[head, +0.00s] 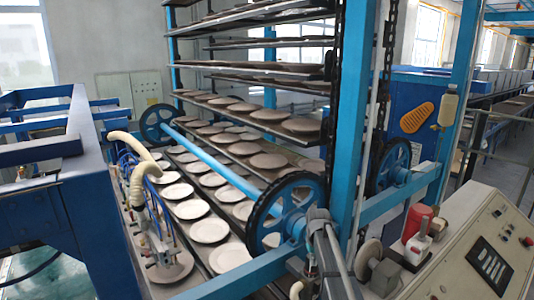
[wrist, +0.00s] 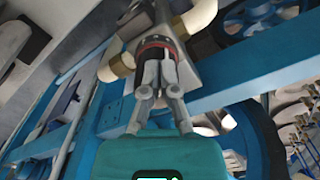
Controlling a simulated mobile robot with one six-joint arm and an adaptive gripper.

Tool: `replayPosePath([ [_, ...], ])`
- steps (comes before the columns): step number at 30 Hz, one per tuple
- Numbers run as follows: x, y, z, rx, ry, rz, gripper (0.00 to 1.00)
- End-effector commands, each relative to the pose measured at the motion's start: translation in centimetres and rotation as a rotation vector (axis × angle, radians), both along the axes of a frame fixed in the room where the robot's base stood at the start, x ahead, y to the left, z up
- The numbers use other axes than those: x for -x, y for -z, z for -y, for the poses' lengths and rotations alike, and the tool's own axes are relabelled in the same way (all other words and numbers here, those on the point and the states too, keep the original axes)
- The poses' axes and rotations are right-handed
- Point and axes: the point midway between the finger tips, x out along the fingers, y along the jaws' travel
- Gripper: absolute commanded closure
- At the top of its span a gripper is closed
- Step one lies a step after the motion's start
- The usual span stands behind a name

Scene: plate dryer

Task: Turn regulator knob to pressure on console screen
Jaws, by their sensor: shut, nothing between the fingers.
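The console (head: 500,225) stands at the right in the head view, sloping, with a dark screen (head: 490,262) whose reading is too small to tell. A red part (head: 418,217) on a pale body stands beside the console; I cannot tell whether it is the regulator knob. In the wrist view my gripper (wrist: 157,75) is shut and empty, its two grey fingers meeting at the tips. Beyond the tips is a grey cylinder with a dark collar and red ring (wrist: 157,45), possibly the knob. Contact cannot be told. I cannot make out my gripper in the head view.
The blue dryer frame (head: 352,120) and wheel (head: 283,212) stand close by. Racks of plates (head: 210,231) fill the middle. Cream pipe pieces (wrist: 120,65) sit near the collar, and a blue beam (wrist: 240,85) crosses behind my gripper.

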Motion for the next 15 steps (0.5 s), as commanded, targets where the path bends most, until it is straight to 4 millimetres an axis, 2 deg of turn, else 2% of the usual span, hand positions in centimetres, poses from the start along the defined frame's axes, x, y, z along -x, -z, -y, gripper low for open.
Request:
replayPosePath([
  [15,0.67,0.0,-0.04,0.0,0.0,-0.001,1.0],
])
